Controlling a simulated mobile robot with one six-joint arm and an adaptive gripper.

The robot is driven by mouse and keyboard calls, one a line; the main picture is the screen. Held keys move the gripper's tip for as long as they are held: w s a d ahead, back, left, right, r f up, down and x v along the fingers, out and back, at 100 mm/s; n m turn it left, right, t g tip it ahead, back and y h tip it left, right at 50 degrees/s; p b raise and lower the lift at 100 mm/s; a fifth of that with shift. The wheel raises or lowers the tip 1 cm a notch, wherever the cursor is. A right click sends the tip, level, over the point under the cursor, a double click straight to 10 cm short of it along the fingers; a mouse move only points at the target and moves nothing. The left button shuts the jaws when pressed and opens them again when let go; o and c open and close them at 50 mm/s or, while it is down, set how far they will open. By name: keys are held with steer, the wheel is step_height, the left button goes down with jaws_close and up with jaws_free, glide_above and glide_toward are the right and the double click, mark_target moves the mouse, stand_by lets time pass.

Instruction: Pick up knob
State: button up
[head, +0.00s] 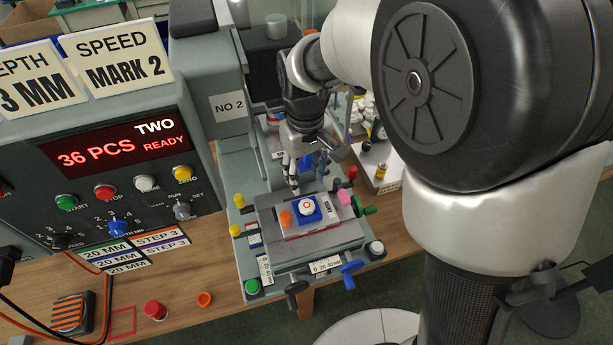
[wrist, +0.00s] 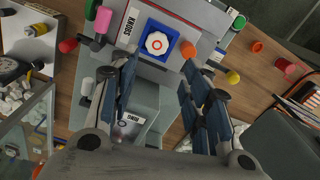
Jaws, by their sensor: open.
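A white round knob with a red ring (head: 306,205) sits in a blue square holder (head: 318,217) on the grey bed of the pad printer. In the wrist view the knob (wrist: 157,43) lies just beyond my fingertips, roughly between their lines, beside a label reading KNOBS (wrist: 129,27). My gripper (head: 293,178) is above and behind the holder in the head view, pointing down. In the wrist view my gripper (wrist: 160,66) has its blue fingers spread apart, with nothing between them. It does not touch the knob.
An orange piece (head: 286,218) and a pink piece (head: 345,198) stand close on either side of the holder. Coloured handles ring the bed, including a green one (head: 365,211) and a blue one (head: 351,267). The printer column (head: 212,90) rises behind left.

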mark_target(307, 205)
steer(key=f+b, duration=0.2)
steer(key=f, duration=0.4)
steer(key=f+b, duration=0.2)
steer(key=f, duration=0.4)
steer(key=shift+w+d+f, duration=0.1)
steer(key=shift+w+f, duration=0.1)
steer(key=shift+c, duration=0.3)
steer(key=c, duration=0.5)
